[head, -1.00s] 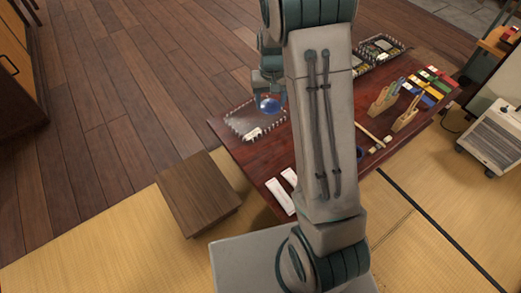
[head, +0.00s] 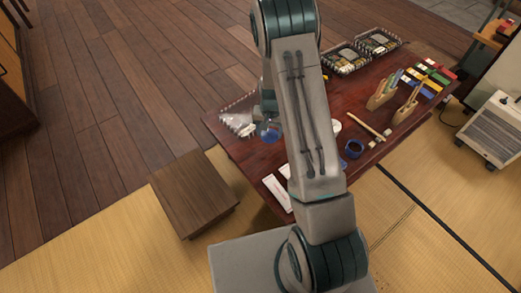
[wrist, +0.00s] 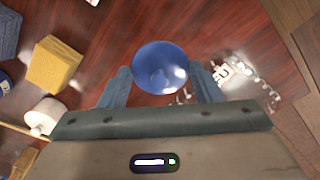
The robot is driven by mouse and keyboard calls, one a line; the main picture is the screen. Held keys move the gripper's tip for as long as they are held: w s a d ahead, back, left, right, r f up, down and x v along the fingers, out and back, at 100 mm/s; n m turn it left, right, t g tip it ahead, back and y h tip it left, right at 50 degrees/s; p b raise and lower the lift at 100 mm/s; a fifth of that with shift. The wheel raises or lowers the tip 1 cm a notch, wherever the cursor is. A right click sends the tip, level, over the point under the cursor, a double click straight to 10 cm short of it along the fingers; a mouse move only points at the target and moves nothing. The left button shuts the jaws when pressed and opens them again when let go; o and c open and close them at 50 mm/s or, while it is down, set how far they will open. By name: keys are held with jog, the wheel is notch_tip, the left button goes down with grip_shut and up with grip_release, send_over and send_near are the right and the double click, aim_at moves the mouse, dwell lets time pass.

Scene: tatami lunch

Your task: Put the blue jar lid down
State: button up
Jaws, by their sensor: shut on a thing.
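The blue jar lid (wrist: 160,66) is a round, glossy blue disc held between the two fingers of my gripper (wrist: 160,84) in the wrist view. In the head view the lid (head: 268,131) shows just left of my arm, over the left part of the dark red table (head: 240,152). My gripper is shut on it. The wrist view shows the red tabletop beyond the lid. I cannot tell how high the lid is above the table. My arm hides part of the table's middle in the head view.
A clear tray with a patterned rim (head: 238,122) lies at the table's left end. White packets (head: 276,192) lie near the front edge. A brown stool (head: 193,192) is at the front left.

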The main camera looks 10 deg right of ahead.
aim_at(261, 153)
jog(key=a+f, duration=0.1)
jog(key=s+a, duration=0.1)
jog(key=a+f+b, duration=0.1)
jog(key=shift+s+a+f, duration=0.3)
jog(key=shift+s, duration=0.05)
notch_tip(261, 153, down, 4)
jog(key=shift+r+b, duration=0.1)
jog(key=shift+b, duration=0.7)
jog(key=o, duration=1)
jog(key=shift+c, duration=0.2)
